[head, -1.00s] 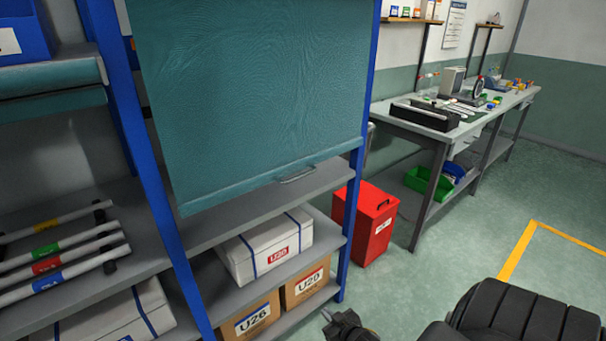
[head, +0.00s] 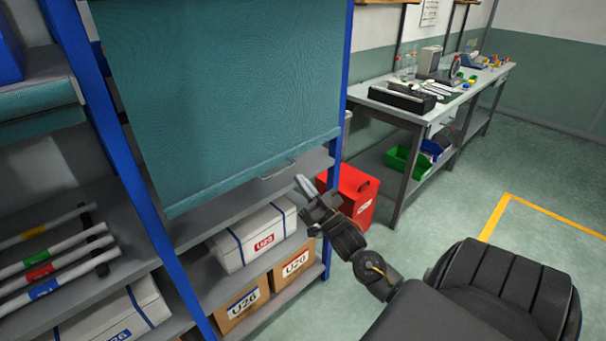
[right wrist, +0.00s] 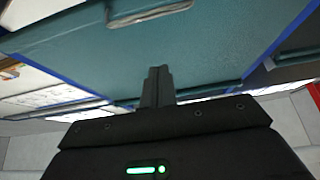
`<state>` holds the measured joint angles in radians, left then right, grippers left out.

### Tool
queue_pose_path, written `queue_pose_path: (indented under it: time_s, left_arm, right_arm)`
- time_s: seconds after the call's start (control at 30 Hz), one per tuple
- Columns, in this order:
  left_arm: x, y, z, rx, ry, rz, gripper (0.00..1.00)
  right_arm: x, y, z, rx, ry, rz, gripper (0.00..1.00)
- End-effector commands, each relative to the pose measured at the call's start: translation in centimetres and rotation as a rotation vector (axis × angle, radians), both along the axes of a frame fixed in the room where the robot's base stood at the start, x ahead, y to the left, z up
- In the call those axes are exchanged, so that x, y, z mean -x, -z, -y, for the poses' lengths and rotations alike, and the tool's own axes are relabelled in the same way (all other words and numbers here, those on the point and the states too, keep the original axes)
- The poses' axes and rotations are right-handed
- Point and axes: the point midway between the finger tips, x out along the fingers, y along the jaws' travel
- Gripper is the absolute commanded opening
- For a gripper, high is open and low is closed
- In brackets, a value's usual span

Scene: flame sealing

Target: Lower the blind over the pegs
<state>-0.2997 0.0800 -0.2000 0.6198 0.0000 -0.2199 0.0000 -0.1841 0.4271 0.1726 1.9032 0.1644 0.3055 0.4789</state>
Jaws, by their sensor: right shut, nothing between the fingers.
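The teal blind (head: 220,95) hangs down the front of the blue-framed rack bay. I see no pegs. My left gripper is out of view.
A white box (head: 252,238) and two cartons, U26 (head: 243,302) and U20 (head: 293,262), stand on the shelves below. A red bin (head: 352,200) stands behind my right forearm. A workbench (head: 375,97) is at the back right. Open floor lies right.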

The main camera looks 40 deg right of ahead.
Motion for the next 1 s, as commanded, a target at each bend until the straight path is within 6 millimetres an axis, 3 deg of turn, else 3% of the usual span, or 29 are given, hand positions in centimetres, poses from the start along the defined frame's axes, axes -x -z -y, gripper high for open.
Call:
queue_pose_path:
  time_s: [0.1,0.33,0.4,0.63,1.0]
  left_arm:
    - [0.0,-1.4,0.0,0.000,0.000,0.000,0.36]
    - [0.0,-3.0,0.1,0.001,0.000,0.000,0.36]
    - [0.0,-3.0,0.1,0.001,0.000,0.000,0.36]
    - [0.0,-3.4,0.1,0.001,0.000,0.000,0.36]
    - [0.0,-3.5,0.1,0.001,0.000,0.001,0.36]
  right_arm:
    - [-2.3,-1.9,0.1,0.001,0.000,0.003,0.00]
    - [-6.3,-4.1,0.1,0.001,0.001,0.000,0.00]
    - [-6.5,-2.6,0.2,-0.001,0.002,-0.006,0.00]
    - [-6.9,-0.2,0.2,0.000,0.001,-0.003,0.00]
    - [-6.9,0.3,0.1,0.001,0.001,-0.001,0.00]
